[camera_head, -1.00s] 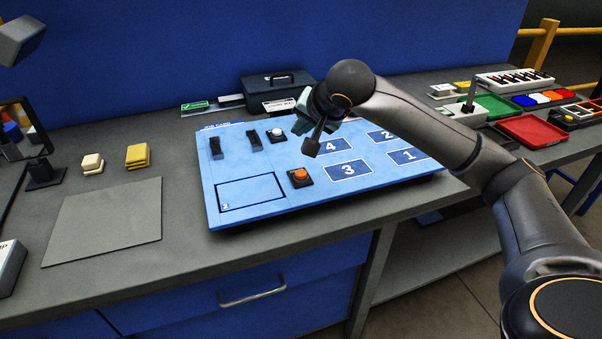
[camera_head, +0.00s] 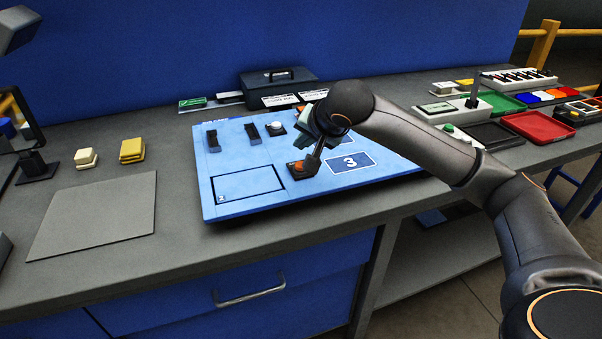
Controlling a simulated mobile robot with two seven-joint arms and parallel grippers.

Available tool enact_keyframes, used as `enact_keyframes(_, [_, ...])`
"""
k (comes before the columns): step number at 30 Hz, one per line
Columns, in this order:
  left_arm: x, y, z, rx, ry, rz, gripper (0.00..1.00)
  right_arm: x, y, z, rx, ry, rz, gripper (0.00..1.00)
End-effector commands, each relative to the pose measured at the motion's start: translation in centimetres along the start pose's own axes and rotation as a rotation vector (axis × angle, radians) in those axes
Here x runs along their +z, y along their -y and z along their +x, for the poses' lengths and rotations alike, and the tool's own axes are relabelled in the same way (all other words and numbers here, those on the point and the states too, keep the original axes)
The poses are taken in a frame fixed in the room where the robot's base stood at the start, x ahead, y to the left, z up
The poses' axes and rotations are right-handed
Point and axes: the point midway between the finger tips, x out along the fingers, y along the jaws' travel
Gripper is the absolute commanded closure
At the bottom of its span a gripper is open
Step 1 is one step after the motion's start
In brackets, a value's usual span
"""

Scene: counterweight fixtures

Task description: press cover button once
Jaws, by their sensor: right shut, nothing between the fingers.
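A light-blue board (camera_head: 232,163) lies on the grey bench. An orange button (camera_head: 298,167) in a dark square base sits near the board's middle front. A white button (camera_head: 275,126) sits farther back on the board. Which of them is the cover button I cannot read. My right gripper (camera_head: 311,167) is shut and empty, pointing down with its tips at the orange button, partly hiding it. Whether the tips touch it or the button is pushed down I cannot tell. My left gripper does not show.
Two black switches (camera_head: 213,141) and an outlined rectangle (camera_head: 248,184) are on the board's left part. A dark box (camera_head: 279,85) stands behind it. A red tray (camera_head: 538,127) is at right.

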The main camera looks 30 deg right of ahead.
Motion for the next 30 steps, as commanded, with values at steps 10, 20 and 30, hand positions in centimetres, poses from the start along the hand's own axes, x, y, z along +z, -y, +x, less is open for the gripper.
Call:
enact_keyframes(10, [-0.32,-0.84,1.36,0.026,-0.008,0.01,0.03,1.11,-1.11,1.56,0.0,0.0,0.0,1.0])
enact_keyframes(20, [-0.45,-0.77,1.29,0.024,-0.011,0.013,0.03,1.08,-1.09,1.52,0.0,0.0,0.0,1.0])
enact_keyframes(30, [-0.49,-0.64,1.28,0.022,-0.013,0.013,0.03,1.07,-1.09,1.51,0.0,0.0,0.0,1.0])
